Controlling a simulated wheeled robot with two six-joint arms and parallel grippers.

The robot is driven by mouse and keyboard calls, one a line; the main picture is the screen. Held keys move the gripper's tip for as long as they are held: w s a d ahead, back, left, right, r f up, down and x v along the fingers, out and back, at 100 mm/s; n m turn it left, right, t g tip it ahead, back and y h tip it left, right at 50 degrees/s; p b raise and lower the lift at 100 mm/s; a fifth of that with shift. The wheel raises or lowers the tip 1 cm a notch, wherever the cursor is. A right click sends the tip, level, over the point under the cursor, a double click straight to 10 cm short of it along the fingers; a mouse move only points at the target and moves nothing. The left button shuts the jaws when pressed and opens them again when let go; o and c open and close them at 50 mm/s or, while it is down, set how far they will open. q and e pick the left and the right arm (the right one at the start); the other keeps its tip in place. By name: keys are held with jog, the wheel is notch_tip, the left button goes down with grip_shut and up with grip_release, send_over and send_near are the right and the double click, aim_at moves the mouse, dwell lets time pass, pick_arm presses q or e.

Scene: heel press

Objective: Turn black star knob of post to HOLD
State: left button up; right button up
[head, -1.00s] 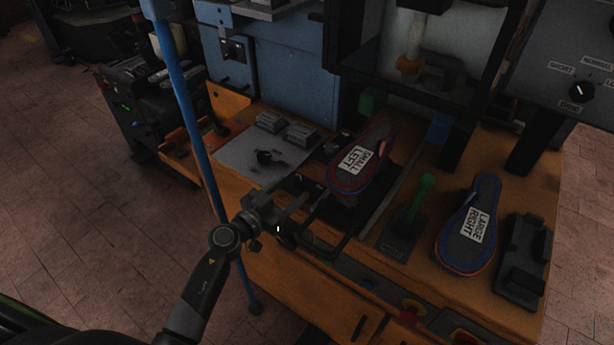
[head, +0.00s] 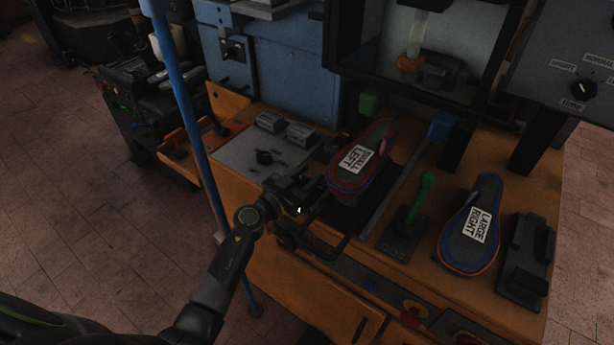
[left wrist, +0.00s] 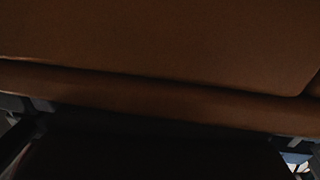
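My left gripper (head: 304,199) is dark and sits at the front of the bench, just left of and below the shoe marked SMALL LEFT (head: 358,165). That shoe rests on a dark support (head: 352,208). Dark parts around the gripper blend together, so I cannot make out its finger gap or any contact. No star knob shows clearly on the post, and no HOLD mark is readable. The left wrist view shows mostly a brown-orange panel (left wrist: 160,50). My right gripper is not in view.
A blue pole (head: 188,125) stands left. A green lever (head: 421,190) and the shoe marked LARGE RIGHT (head: 468,232) are right. A dial panel (head: 590,60) is at the upper right.

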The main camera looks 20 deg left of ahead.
pick_arm(q)
jog(key=c, duration=0.4)
jog(key=shift+o, duration=0.2)
jog(key=shift+m+h, duration=0.3)
jog(key=shift+h, duration=0.2)
jog(key=m+g+h+p, duration=0.1)
jog(key=h, duration=0.1)
jog(key=m+g+h, duration=0.1)
jog(key=m+g, duration=0.1)
jog(key=shift+s+d+h+p, duration=0.15)
jog(key=shift+d+h+p, duration=0.05)
jog(key=shift+h+p, duration=0.2)
jog(key=shift+s+d+m+g+h, duration=0.15)
jog(key=shift+s+m+g+h, duration=0.05)
jog(key=shift+m+g+h, duration=1.05)
jog(key=shift+g, duration=0.35)
jog(key=o, duration=1)
